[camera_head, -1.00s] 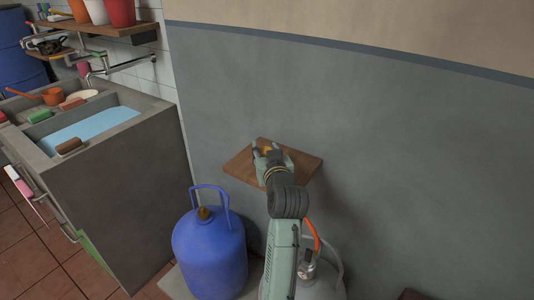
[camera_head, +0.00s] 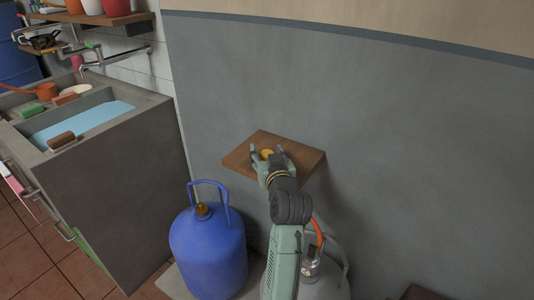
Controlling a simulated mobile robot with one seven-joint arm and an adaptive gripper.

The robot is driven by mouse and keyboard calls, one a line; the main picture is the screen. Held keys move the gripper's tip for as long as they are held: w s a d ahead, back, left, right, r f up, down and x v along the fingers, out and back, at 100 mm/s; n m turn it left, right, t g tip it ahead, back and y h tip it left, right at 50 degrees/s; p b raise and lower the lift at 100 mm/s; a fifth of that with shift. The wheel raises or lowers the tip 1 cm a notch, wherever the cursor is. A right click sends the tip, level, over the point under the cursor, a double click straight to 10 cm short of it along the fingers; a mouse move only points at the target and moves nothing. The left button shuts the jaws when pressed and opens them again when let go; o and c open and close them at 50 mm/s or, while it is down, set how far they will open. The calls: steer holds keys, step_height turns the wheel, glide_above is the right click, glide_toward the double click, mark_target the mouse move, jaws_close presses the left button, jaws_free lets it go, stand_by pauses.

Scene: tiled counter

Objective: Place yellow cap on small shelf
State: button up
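The yellow cap (camera_head: 267,154) is small and round and shows at the end of my arm, over the small wooden shelf (camera_head: 302,157) on the grey wall. My gripper (camera_head: 267,151) is at the shelf with one finger on each side of the cap. The fingers look spread, with small gaps beside the cap. The cap looks to be on or just above the shelf board; its underside is hidden by my gripper.
A blue jug (camera_head: 208,245) with a handle stands below and left of the shelf. A grey gas cylinder (camera_head: 322,277) with an orange hose (camera_head: 318,234) is under the shelf, partly behind my arm. A concrete sink counter (camera_head: 115,165) stands at left. The shelf's right part is bare.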

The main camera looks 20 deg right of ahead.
steer(key=shift+o, duration=0.3)
steer(key=shift+r, duration=0.25)
steer(key=b+v, duration=0.2)
steer(key=v, duration=1)
steer(key=shift+f, duration=0.15)
